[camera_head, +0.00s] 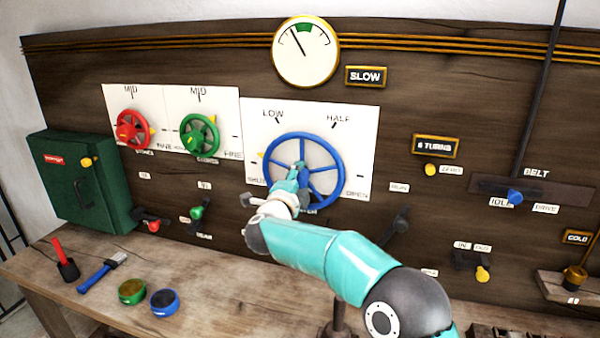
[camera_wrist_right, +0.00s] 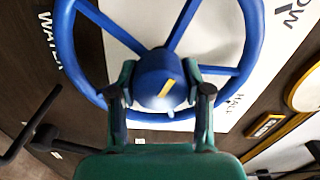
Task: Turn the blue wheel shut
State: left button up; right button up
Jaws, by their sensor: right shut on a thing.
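The blue wheel (camera_head: 303,135) is mounted on a white plate (camera_head: 362,125) marked SHUT, LOW, HALF and OPEN. A small yellow mark shows at the wheel's left side, between SHUT and LOW. My right gripper (camera_head: 298,172) is at the wheel's centre and hides the hub and part of the lower left rim. In the right wrist view, my right gripper (camera_wrist_right: 160,88) has a finger on each side of the blue hub (camera_wrist_right: 157,72) and is shut on it. The hub has a yellow stripe. My left gripper is not in view.
A red wheel (camera_head: 118,127) and a green wheel (camera_head: 211,139) are to the left. A gauge (camera_head: 306,65) hangs above. A dark lever (camera_head: 394,226) is at lower right of the blue wheel. The wooden bench (camera_head: 215,322) below holds tools and tins.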

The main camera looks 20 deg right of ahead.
jog(key=n+p, duration=0.1)
jog(key=n, duration=0.1)
jog(key=shift+a+f+n, duration=0.1)
jog(key=shift+n, duration=0.3)
jog(key=shift+f+n+p, duration=0.1)
jog(key=shift+n+p, duration=0.2)
jog(key=shift+p, duration=0.05)
jog(key=shift+f, duration=0.15)
jog(key=o, duration=1.2)
jog(key=shift+w+a, duration=0.1)
jog(key=shift+c, duration=0.2)
jog(key=shift+r, duration=0.2)
jog(key=v, duration=1.2)
